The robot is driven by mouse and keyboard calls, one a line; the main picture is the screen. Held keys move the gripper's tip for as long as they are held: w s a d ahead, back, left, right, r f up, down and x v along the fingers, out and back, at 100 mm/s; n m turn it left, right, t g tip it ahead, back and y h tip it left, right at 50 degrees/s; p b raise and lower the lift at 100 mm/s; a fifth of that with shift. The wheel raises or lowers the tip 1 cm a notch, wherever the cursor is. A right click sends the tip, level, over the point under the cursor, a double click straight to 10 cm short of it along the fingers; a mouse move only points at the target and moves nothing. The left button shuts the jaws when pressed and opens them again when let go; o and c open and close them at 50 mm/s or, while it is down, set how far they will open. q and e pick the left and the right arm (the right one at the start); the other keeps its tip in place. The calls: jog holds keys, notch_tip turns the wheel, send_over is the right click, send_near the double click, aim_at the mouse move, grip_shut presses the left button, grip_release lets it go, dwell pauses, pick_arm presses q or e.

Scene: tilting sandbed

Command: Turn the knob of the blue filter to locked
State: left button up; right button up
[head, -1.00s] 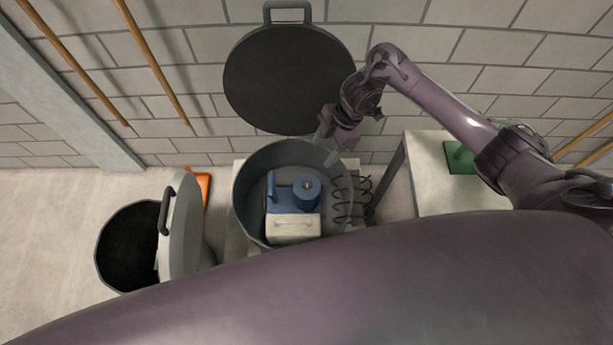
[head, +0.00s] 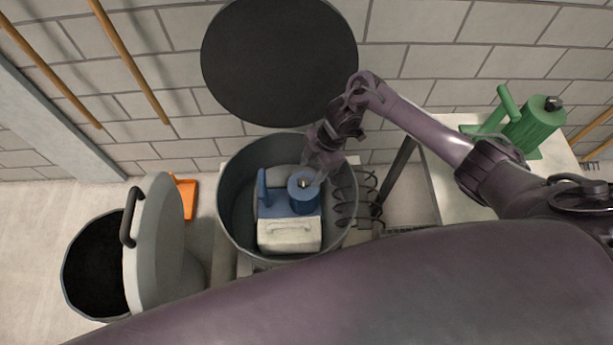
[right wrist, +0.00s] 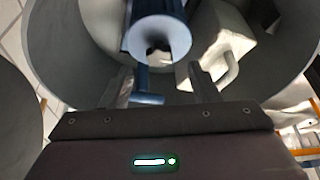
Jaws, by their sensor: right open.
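The blue filter (head: 303,201) stands inside the open grey drum, with a small dark knob (head: 304,183) on top and an upright blue handle at its left. In the right wrist view the filter's round blue body (right wrist: 158,14) is above and between my fingertips, with the dark knob (right wrist: 156,47) at its pale round end. My right gripper (head: 318,172) is open and empty, over the drum just above and to the right of the filter. It also shows in the right wrist view (right wrist: 162,88), fingers apart and nothing between them. My left gripper is out of view.
The drum's wall (head: 234,215) surrounds the filter. A lidded bin (head: 98,262) is at left.

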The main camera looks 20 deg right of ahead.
aim_at(304, 181)
jog(key=shift+x, duration=2)
jog(key=c, duration=1)
jog(key=shift+r, duration=0.1)
